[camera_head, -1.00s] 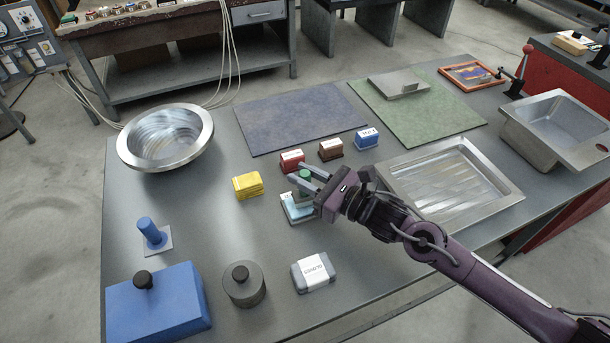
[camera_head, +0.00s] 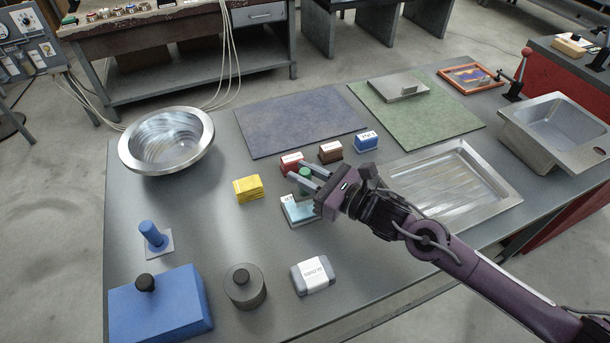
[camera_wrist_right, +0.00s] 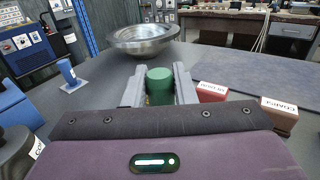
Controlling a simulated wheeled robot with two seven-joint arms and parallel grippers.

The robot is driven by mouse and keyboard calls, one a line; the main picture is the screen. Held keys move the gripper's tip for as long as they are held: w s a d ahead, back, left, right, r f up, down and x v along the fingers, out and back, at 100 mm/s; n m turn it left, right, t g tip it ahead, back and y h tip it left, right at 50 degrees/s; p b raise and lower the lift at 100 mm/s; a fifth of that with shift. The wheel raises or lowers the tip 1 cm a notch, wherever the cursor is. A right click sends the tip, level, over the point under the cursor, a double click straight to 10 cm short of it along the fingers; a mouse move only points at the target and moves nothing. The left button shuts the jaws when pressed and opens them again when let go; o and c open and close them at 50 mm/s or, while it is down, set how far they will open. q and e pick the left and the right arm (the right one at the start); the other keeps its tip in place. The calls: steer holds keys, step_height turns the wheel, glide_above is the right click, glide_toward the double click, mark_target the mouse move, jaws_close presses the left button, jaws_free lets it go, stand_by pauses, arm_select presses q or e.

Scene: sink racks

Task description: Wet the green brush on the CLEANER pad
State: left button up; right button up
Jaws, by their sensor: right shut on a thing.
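My right gripper (camera_head: 308,183) is shut on the green brush (camera_head: 305,173). The brush's round green top also shows between the fingers in the right wrist view (camera_wrist_right: 159,80). Its lower part is hidden by the fingers and hand. A light blue pad (camera_head: 294,211) with a white label lies just below the gripper in the head view, partly covered by it. I cannot read its label, nor tell whether the brush touches the pad. My left gripper is not in view.
Red (camera_head: 290,162), brown (camera_head: 330,152), blue (camera_head: 366,141) and yellow (camera_head: 248,189) blocks stand close by. A grey labelled block (camera_head: 313,275) lies in front. A metal bowl (camera_head: 166,140) stands left, a shallow metal tray (camera_head: 457,190) right. Table space between bowl and yellow block is clear.

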steer(key=shift+r+p, duration=0.95)
steer(key=shift+r, duration=1.6)
